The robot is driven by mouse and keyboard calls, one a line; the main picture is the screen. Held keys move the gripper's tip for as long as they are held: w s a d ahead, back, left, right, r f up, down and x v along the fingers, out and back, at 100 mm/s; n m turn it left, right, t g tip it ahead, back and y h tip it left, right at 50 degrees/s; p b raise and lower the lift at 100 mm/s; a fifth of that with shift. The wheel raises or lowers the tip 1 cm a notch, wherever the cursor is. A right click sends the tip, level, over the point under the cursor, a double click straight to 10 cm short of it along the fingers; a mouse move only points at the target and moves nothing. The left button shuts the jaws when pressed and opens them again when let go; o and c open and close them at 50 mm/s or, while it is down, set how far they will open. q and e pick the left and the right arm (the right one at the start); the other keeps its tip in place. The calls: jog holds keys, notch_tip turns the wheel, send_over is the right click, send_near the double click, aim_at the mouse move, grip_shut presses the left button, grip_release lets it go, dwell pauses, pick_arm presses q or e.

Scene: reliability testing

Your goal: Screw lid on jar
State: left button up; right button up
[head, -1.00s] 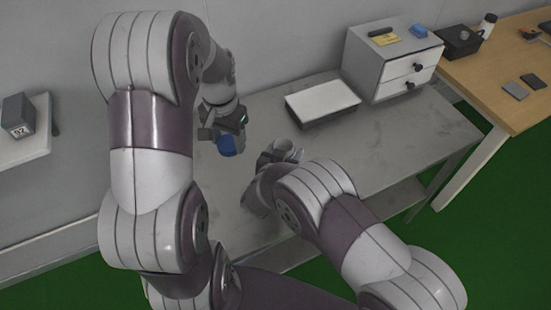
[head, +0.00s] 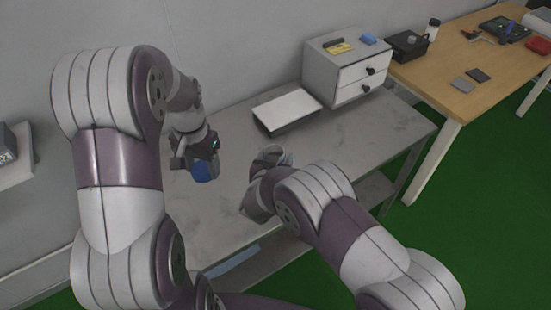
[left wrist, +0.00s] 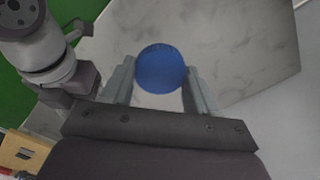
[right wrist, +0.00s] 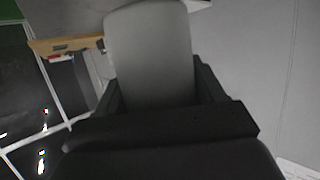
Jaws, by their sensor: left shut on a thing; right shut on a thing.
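The blue round lid (head: 203,172) is between the fingers of my left gripper (head: 198,158), above the grey table. In the left wrist view the lid (left wrist: 160,68) shows as a blue disc between both fingers. My right gripper (head: 264,166) is to the right of the lid, shut on the jar. The jar shows mostly hidden in the head view (head: 279,156). In the right wrist view the jar (right wrist: 152,60) is a plain grey cylinder between the fingers. Lid and jar are apart.
The grey table (head: 330,150) is mostly clear. A white-topped flat box (head: 287,107) and a drawer cabinet (head: 325,75) stand at its back. A wooden table (head: 455,80) with several small things is at the right. A wall runs behind.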

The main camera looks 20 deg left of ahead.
jog(key=shift+c, duration=0.6)
jog(key=shift+w+r, duration=0.15)
jog(key=shift+r, duration=0.6)
jog(key=shift+s+d+n+y, duration=0.45)
jog(key=shift+n+y, duration=0.05)
jog(key=shift+y, duration=0.1)
jog(key=s+d+f, duration=0.2)
jog(key=d, duration=1)
jog(key=s+d+f+m+h, duration=0.1)
jog(key=s+d+f, duration=0.1)
jog(key=d, duration=1)
jog(key=s+d+f+m+h, duration=0.1)
jog(key=s+d+f, duration=0.1)
jog(key=d, duration=0.9)
jog(key=shift+d+f, duration=0.2)
jog(key=shift+d, duration=0.2)
jog(key=shift+s, duration=0.1)
